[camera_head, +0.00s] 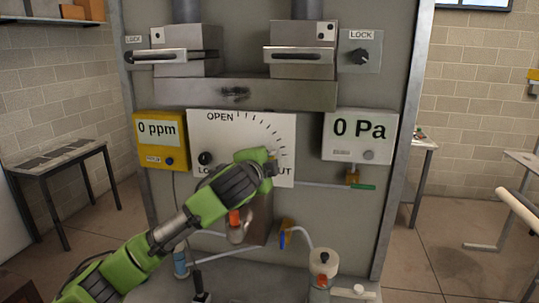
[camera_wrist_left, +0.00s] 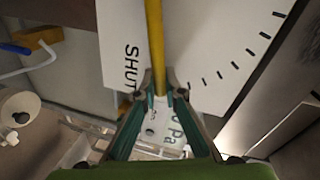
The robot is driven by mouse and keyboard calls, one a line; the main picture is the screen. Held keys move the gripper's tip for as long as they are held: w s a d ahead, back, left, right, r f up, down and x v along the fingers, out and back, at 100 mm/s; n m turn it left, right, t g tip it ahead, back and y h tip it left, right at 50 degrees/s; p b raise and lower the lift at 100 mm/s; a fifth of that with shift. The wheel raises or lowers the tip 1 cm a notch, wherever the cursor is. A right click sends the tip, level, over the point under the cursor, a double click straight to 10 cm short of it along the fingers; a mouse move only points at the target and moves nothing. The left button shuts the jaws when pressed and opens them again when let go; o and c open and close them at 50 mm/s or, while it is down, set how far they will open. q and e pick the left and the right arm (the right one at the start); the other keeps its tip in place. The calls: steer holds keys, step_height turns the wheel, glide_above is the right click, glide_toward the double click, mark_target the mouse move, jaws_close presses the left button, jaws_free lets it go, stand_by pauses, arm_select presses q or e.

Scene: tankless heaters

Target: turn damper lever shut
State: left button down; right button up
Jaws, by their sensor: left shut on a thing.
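The damper lever (camera_wrist_left: 154,40) is a thin yellow rod in the left wrist view, running down from the top edge between my fingers. My left gripper (camera_wrist_left: 160,98) is shut on it. In the head view my left gripper (camera_head: 271,161) is at the lower right of the white dial plate (camera_head: 228,130), just above the partly covered SHUT label. The arm hides most of the lever there. OPEN is at the plate's top left, with tick marks curving down the right. In the wrist view the SHUT label (camera_wrist_left: 131,66) is left of the lever. My right gripper is not in view.
A yellow "0 ppm" meter (camera_head: 159,141) is left of the plate and a white "0 Pa" gauge (camera_head: 359,137) is right of it. Above are two latch handles (camera_head: 301,57) and a lock knob (camera_head: 361,56). Pipes and a white-capped container (camera_head: 323,261) are below.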

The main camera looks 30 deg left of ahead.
arm_select(q)
steer(key=shift+f, duration=0.1)
steer(key=c, duration=2.1)
jaws_free()
steer(key=v, duration=1.2)
